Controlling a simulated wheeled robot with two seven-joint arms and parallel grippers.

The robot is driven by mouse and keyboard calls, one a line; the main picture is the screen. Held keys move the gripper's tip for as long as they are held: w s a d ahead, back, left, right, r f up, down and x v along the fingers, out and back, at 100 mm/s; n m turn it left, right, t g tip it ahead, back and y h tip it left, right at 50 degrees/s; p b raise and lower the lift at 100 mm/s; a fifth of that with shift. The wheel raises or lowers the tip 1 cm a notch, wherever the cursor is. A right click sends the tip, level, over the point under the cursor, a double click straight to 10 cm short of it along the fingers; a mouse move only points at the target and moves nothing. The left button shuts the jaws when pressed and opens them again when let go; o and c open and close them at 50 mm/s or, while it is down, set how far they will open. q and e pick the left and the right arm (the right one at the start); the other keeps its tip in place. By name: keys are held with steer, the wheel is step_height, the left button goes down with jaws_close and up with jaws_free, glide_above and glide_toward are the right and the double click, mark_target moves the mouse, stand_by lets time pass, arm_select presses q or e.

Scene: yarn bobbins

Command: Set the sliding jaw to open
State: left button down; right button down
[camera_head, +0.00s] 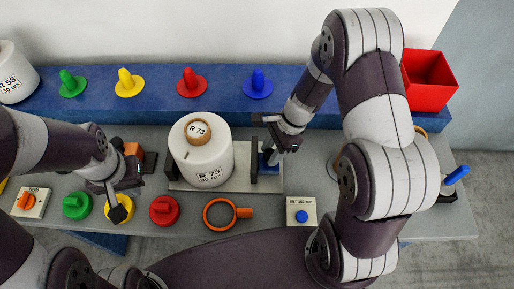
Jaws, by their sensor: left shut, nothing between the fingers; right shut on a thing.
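A grey plate (235,184) on the bench carries a white bobbin (203,160) marked R 73, standing upright. At the plate's right end is the dark sliding jaw (254,163) with a blue part (265,167) beside it. The gap between jaw and bobbin is small. My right gripper (274,154) is over the right end of the plate, shut on the blue part of the jaw; its fingertips partly hide the grip. My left gripper (120,209) is shut and empty, above the yellow knob (129,203) at the left.
A blue shelf along the back holds green, yellow, red and blue cones (258,85) and another bobbin (15,75). A red bin (428,82) stands at the right. In front are a green knob (77,205), red knob (164,210), orange ring (222,214) and blue button (301,217).

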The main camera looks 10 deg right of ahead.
steer(key=shift+d+r, duration=0.15)
steer(key=shift+d, duration=0.35)
steer(key=c, duration=1)
jaws_free()
steer(key=shift+o, duration=0.2)
steer(key=shift+s+d, duration=0.1)
steer(key=shift+d, duration=0.05)
steer(key=v, duration=1.2)
steer(key=shift+d+r, duration=0.2)
steer(key=shift+r, duration=0.1)
